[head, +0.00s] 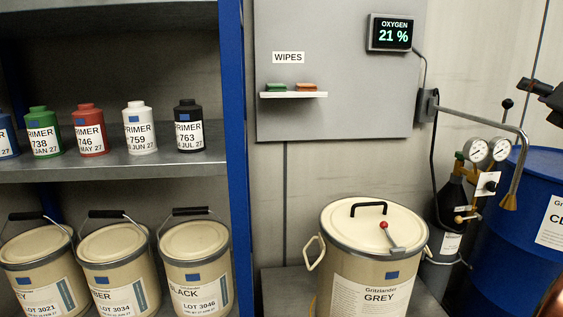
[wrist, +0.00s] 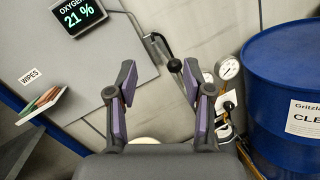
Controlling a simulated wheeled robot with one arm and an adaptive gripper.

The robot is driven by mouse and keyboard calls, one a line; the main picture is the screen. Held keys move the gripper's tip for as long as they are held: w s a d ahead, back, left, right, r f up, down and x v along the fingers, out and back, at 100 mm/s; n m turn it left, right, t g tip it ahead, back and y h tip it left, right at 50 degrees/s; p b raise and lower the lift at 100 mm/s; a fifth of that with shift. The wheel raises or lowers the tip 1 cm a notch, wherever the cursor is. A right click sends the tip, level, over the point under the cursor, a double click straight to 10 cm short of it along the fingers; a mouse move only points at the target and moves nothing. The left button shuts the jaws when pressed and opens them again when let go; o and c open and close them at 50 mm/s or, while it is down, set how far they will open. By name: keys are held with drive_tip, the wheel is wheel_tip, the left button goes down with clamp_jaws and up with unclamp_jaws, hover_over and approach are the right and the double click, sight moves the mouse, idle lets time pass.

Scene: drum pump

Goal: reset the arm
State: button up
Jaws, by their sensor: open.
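My gripper (wrist: 158,85) shows in the wrist view with its two dark, purple-padded fingers spread apart and nothing between them. Beyond the fingers are the grey wall panel and the wall. In the head view a dark part of my arm (head: 540,92) shows at the right edge, in front of the wall and above the blue drum (head: 541,215). The blue drum also shows right of my gripper in the wrist view (wrist: 285,80), apart from the fingers.
A grey-labelled pail (head: 372,285) with a lid stands at centre. A gas cylinder with gauges (head: 488,150) and a bent pipe (head: 480,120) stand beside the drum. Shelves (head: 110,167) at left hold bottles and pails. A wipes ledge (head: 293,95) and oxygen display (head: 391,33) are on the panel.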

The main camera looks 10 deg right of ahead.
drive_tip(key=w+a+r+m+g+h+p, duration=0.4)
drive_tip(key=m+p, duration=0.3)
drive_tip(key=m, duration=0.6)
drive_tip(key=s+a+f+m+g+y+p, duration=0.25)
drive_tip(key=a+f+m+g+p, duration=0.2)
drive_tip(key=a+f, duration=0.4)
drive_tip(key=s+a+f+m+g+y+p, duration=0.25)
drive_tip(key=a+f+m+p, duration=0.35)
drive_tip(key=a, duration=0.4)
drive_tip(key=s+a+f+m+g+y+p, duration=0.2)
drive_tip(key=s+a+f+g+y+p, duration=0.1)
drive_tip(key=s+a, duration=0.9)
drive_tip(key=s+a+f+m+g+y+p, duration=0.1)
drive_tip(key=s+a+f+g+p, duration=0.3)
drive_tip(key=s+a, duration=0.8)
wheel_tip(320, 180, down, 3)
drive_tip(key=shift+a+r+m+g+y, duration=0.2)
drive_tip(key=shift+a+m+g+y, duration=0.2)
drive_tip(key=shift+g+y, duration=0.45)
